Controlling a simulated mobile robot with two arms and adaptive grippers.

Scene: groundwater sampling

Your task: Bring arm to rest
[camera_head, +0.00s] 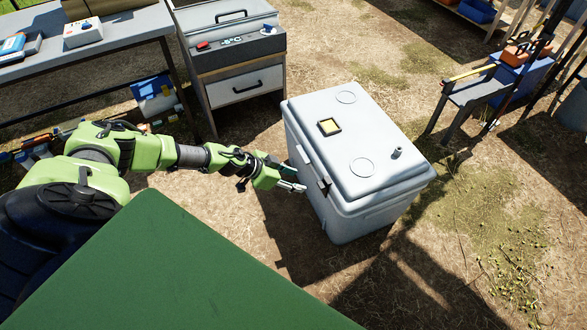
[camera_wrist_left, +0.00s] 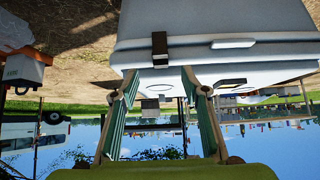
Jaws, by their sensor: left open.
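My left arm (camera_head: 190,155) is stretched out from the left across the dirt ground. My left gripper (camera_head: 293,186) is open and empty, in front of the side of a large pale grey cooler box (camera_head: 365,205). In the left wrist view the gripper's two fingers (camera_wrist_left: 160,77) are spread in front of the cooler (camera_wrist_left: 225,30) and its dark latch (camera_wrist_left: 160,45). The fingertips are very close to the cooler; I cannot tell whether they touch it. The cooler's lid looks shut. My right gripper is not in view.
A grey cabinet (camera_head: 238,80) and a workbench (camera_head: 100,42) stand behind the arm. A large green surface (camera_head: 160,275) fills the lower left. Open ground lies right of the cooler.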

